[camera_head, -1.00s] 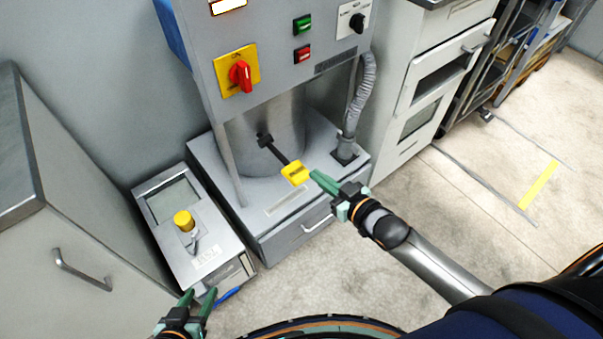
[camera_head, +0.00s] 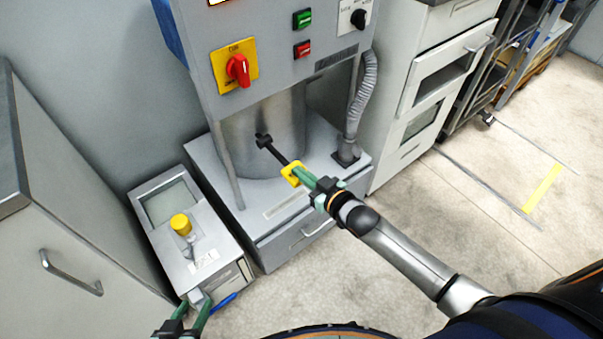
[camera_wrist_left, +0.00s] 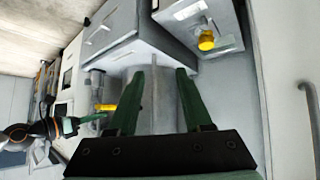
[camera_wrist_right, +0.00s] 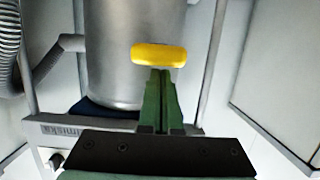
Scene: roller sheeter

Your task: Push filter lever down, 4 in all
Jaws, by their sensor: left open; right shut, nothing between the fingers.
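The filter lever is a black arm (camera_head: 276,151) with a yellow end (camera_head: 291,173), coming out of the steel cylinder (camera_head: 270,130) and slanting down toward me. My right gripper (camera_head: 308,180) is shut and empty, with its fingertips at the yellow end. In the right wrist view the yellow end (camera_wrist_right: 159,55) lies just beyond the closed fingertips (camera_wrist_right: 158,75); I cannot tell for sure whether they touch. My left gripper (camera_head: 192,305) is open and empty, low in front of the small grey unit.
The machine's panel carries a red knob (camera_head: 238,70), a green button (camera_head: 302,18) and a red button (camera_head: 302,49). A small grey unit (camera_head: 215,235) with a yellow knob (camera_head: 180,225) stands left of the machine's base. A grey cabinet (camera_head: 60,200) is at the left; open floor lies right.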

